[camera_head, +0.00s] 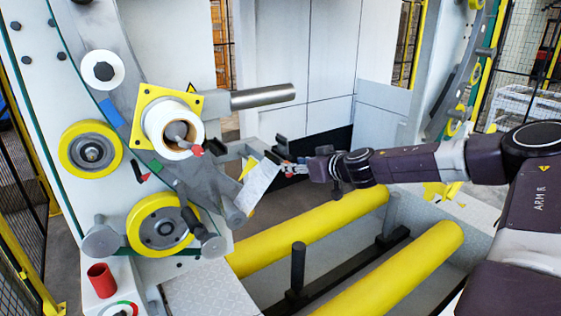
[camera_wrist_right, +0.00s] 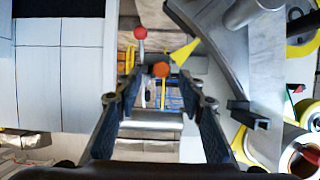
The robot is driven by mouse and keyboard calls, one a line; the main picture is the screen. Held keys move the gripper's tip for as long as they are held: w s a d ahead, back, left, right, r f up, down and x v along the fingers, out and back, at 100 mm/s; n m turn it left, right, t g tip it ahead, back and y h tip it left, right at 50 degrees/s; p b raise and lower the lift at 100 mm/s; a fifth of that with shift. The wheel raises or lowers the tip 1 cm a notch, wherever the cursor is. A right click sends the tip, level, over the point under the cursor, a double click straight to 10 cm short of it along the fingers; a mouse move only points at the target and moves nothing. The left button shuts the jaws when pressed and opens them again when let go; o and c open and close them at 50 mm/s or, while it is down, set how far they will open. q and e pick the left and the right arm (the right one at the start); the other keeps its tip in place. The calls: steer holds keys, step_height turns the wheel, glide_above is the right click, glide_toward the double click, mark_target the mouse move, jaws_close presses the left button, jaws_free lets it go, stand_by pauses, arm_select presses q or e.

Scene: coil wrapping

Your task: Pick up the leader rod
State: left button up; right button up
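My right gripper (camera_head: 281,163) reaches in from the right and is beside a pale sheet-like piece (camera_head: 258,186) at the machine's near side. In the right wrist view its two dark fingers (camera_wrist_right: 158,85) stand wide apart. An orange round end (camera_wrist_right: 161,69) shows between the fingertips, and a red ball on a thin pale stick (camera_wrist_right: 140,33) is just beyond. A small red tip (camera_head: 288,173) also shows by the gripper in the head view. I cannot tell for sure which of these is the leader rod, and its length is mostly hidden. My left gripper is out of view.
A white film roll (camera_head: 172,130) sits on a yellow plate on the grey ring. A metal cylinder (camera_head: 262,96) juts out behind it. Two yellow rollers (camera_head: 310,232) (camera_head: 400,272) lie below, with a dark post (camera_head: 298,266) between them. A red cup (camera_head: 101,279) stands at lower left.

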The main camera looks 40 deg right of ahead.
steer(key=shift+x, duration=0.9)
steer(key=shift+s, duration=0.1)
steer(key=shift+c, duration=0.6)
jaws_close()
